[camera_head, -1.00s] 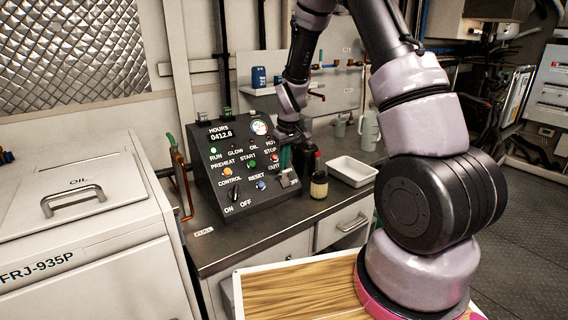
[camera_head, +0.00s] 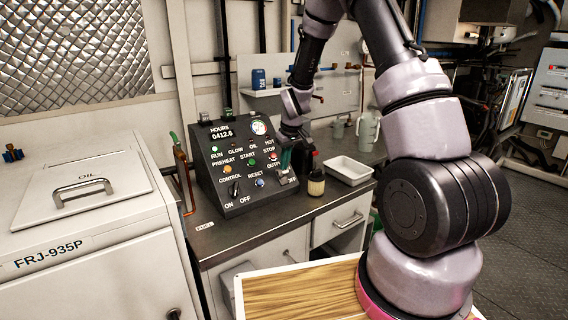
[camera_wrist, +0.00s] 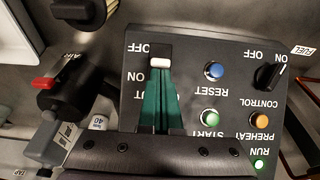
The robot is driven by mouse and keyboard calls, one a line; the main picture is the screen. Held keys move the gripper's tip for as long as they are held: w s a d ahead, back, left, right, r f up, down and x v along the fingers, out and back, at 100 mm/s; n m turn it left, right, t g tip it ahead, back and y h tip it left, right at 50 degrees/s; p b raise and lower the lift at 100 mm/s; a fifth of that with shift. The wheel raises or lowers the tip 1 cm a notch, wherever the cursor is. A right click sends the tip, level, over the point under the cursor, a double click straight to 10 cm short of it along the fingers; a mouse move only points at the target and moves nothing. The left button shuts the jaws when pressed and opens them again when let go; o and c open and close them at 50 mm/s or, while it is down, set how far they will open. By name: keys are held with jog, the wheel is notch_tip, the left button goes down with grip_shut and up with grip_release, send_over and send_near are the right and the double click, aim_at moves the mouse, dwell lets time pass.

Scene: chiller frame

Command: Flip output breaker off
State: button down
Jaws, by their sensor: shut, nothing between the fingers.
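The black control panel (camera_head: 238,170) stands on the bench, tilted back. In the wrist view the panel shows upside down. The output breaker (camera_wrist: 160,62) has a white-tipped lever on a dark plate, with an OFF label just beyond it; the OUTPUT label is partly hidden by my fingers. My gripper (camera_wrist: 160,74) is shut and empty, its green fingers side by side with their tips right at the lever. I cannot tell whether they touch it. In the head view my gripper (camera_head: 284,162) is in front of the panel's right side and hides most of the breaker.
The control knob (camera_wrist: 270,76), blue reset button (camera_wrist: 214,71) and green start button (camera_wrist: 209,117) are close beside the fingers. A white OIL cabinet (camera_head: 85,200) is at left.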

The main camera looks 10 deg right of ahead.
jog(key=shift+s+d+f, duration=0.2)
jog(key=shift+s, duration=0.3)
jog(key=shift+s+d+r, duration=0.1)
jog(key=shift+s+d, duration=0.15)
jog(key=shift+s, duration=0.35)
